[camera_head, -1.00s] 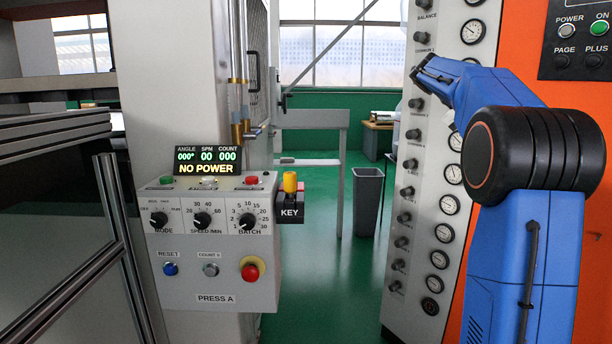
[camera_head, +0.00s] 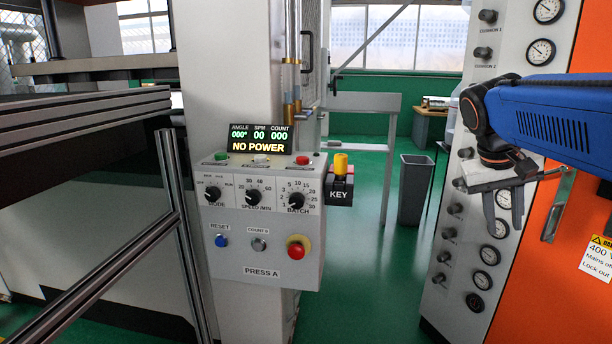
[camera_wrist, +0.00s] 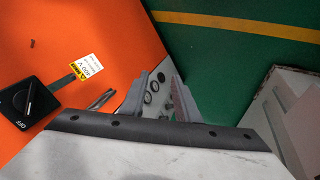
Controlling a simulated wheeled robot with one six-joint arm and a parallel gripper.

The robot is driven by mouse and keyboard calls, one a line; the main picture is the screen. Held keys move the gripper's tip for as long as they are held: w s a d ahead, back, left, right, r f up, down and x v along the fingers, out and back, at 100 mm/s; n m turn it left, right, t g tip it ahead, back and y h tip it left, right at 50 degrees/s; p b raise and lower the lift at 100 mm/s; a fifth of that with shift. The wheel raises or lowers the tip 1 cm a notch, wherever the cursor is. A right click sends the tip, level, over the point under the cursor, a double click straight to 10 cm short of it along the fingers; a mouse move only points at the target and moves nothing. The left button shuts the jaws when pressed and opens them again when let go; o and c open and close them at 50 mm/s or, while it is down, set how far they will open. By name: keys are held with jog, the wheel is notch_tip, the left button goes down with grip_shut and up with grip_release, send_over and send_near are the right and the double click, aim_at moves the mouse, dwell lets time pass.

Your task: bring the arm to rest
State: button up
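My gripper (camera_head: 503,212) hangs fingers-down at the right of the head view, in front of the grey gauge panel. My blue arm reaches in from the right edge above it. In the wrist view, the two grey fingers of my gripper (camera_wrist: 160,92) stand apart, with only the gauge panel (camera_wrist: 153,90) showing between them. Nothing is held. I see no contact between the fingers and the panel.
The press control box (camera_head: 262,225) reads NO POWER and has a yellow-topped key switch (camera_head: 340,165) at its side. An orange cabinet (camera_head: 575,270) stands close behind my arm. A grey bin (camera_head: 414,190) stands on the green floor, which is open in the middle.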

jog(key=s+a+f+n+t+y, duration=0.1)
jog(key=s+a+f+t+y, duration=0.1)
jog(key=s+a+f, duration=0.4)
jog(key=s+a+f+n+t+y, duration=0.1)
jog(key=s+a+f+n+y, duration=0.1)
jog(key=s+a+f, duration=0.5)
notch_tip(320, 180, down, 6)
jog(key=shift+a+r+n+t+y, duration=0.3)
jog(key=shift+a+t, duration=0.1)
jog(key=shift+a, duration=0.85)
